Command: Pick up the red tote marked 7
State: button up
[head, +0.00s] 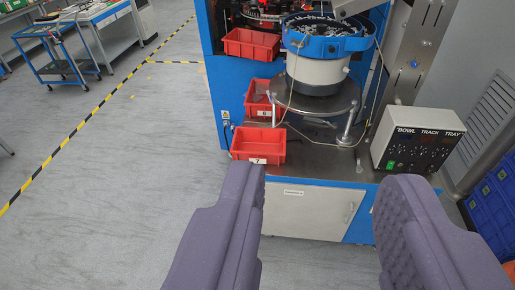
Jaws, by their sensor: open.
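A red tote (271,138) sits at the front left corner of the machine's metal deck, with a small white label on its front whose mark looks like a 7. A second red tote (259,104) stands just behind it, also labelled, too small to read surely. A third red tote (250,47) sits higher up at the back. My gripper (322,180) is open and empty, its two purple padded fingers apart in the foreground. The left finger is nearer and below the front tote in the picture; neither finger touches it.
A bowl feeder (318,72) with a blue rim stands right of the totes, with hanging cables. A control box (418,140) is on the deck's right. Blue crates (490,210) stand at far right. A blue trolley (62,62) is far left. Grey floor (110,200) at left is clear.

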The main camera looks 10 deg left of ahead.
aim_at(259, 146)
jog(key=i+j+z, duration=0.3)
jog(key=i+j, duration=0.7)
jog(key=i, duration=0.2)
jog(key=i+j+z, duration=0.3)
jog(key=i+j, duration=0.8)
jog(key=j, duration=0.15)
